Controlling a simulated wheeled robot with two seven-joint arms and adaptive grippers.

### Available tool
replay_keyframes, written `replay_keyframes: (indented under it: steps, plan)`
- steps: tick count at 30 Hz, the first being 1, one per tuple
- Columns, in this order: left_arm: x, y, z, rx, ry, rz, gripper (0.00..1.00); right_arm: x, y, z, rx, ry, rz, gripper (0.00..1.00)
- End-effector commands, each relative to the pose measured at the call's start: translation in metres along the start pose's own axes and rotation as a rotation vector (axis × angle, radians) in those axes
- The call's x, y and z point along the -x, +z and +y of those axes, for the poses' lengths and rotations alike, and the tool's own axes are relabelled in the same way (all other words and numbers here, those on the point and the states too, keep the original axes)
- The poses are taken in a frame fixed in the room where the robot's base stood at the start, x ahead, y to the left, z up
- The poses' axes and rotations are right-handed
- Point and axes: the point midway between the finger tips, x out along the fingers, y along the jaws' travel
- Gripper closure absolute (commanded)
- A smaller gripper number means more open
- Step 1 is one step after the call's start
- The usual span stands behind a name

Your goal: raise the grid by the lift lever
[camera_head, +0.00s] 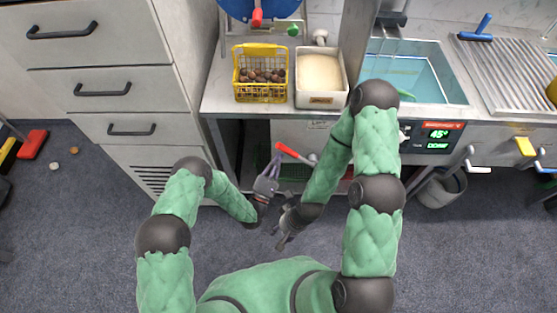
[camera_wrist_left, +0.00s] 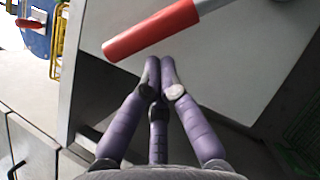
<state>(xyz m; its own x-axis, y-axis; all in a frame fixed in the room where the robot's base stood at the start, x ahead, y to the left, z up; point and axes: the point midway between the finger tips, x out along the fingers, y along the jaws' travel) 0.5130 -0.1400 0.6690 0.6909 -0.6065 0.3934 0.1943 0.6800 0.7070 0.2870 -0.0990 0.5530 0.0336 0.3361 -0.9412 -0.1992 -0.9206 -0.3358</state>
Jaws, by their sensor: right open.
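A lever with a red grip (camera_head: 288,150) and a grey rod sticks out below the counter front. It also shows in the left wrist view, where its red grip (camera_wrist_left: 150,30) lies just beyond my fingertips. My left gripper (camera_head: 275,163) is below and left of the red grip, apart from it. In the left wrist view its purple fingers (camera_wrist_left: 161,75) come together with nothing between them. My right gripper (camera_head: 284,238) is lower and to the right, open and empty. I cannot tell for certain which part is the grid; a ribbed metal rack (camera_head: 510,70) lies at the right.
A yellow basket of chestnuts (camera_head: 261,96) and a white bin (camera_head: 319,102) stand on the counter (camera_head: 220,95). A water basin (camera_head: 425,65) is right of them, with a temperature display (camera_head: 438,134) below. Grey drawers (camera_head: 110,90) stand at the left. The floor in front is mostly clear.

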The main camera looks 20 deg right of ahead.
Motion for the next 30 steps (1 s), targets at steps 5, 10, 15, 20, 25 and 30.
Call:
replay_keyframes:
  steps: [5,10,15,20,25,30]
  plan:
    - [-0.002,0.003,-0.001,0.001,-0.001,0.0,1.0,-0.001,0.0,0.0,0.0,0.0,0.0,0.54]
    - [-0.002,0.003,0.0,0.001,-0.001,0.0,1.0,-0.001,0.0,0.0,0.0,0.0,0.0,0.54]
    - [-0.003,0.004,0.001,-0.008,-0.006,0.0,1.0,0.001,0.0,0.0,0.0,0.0,0.0,0.54]
    - [-0.007,0.007,0.004,-0.061,-0.042,0.0,1.0,0.006,0.0,-0.002,0.0,0.0,0.0,0.54]
    - [-0.01,0.009,0.004,-0.106,-0.071,-0.001,1.0,0.008,0.0,-0.003,0.0,0.0,0.0,0.54]
    - [-0.013,0.011,0.006,-0.15,-0.099,-0.003,1.0,0.011,0.0,-0.004,0.0,0.0,0.0,0.54]
